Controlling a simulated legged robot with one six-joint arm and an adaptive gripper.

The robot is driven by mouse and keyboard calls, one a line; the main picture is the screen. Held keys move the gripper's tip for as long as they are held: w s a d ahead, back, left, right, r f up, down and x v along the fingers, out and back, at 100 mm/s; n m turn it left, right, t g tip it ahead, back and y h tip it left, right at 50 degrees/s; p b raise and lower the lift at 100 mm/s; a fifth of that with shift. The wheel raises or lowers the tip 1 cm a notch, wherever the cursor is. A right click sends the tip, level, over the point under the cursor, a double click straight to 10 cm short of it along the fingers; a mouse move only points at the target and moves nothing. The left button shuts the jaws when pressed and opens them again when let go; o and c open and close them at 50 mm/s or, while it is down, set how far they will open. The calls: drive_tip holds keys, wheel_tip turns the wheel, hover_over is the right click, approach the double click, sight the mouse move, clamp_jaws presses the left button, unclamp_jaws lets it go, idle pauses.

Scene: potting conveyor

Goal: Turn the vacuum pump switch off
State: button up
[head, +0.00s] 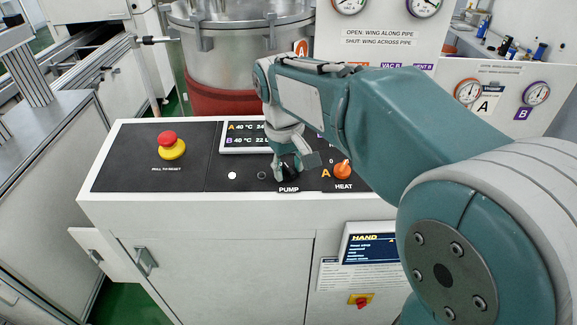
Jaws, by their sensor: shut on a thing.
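The vacuum pump switch (291,173) is a small dark knob just above the PUMP label on the black control panel (190,185). My gripper (289,172) reaches down from above and is shut on the pump switch. The fingers and wrist hide most of the switch, so I cannot tell which way it points. A white round lamp (232,175) and a dark round one (262,175) sit left of the switch.
An orange HEAT knob (342,170) sits close right of my gripper. A red and yellow emergency button (171,145) is at the panel's left. A display (240,138) stands behind. A steel vessel (232,50) rises at the back.

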drive_tip(key=o, duration=1.1)
drive_tip(key=shift+a, duration=0.1)
drive_tip(key=shift+o, duration=0.2)
wheel_tip(320, 180, up, 12)
drive_tip(key=a, duration=0.1)
drive_tip(key=shift+f, duration=0.15)
drive_tip(key=shift+s, duration=0.1)
drive_tip(key=s+d+f+m+t, duration=0.2)
drive_tip(key=s+d+f, duration=0.4)
drive_tip(key=s, duration=0.3)
drive_tip(key=s+d+f+m+t, duration=0.3)
drive_tip(key=s+d+f, duration=0.3)
drive_tip(key=s, duration=0.3)
drive_tip(key=shift+s+d+m+y, duration=0.3)
drive_tip(key=shift+d+y, duration=0.1)
drive_tip(key=shift+d, duration=0.5)
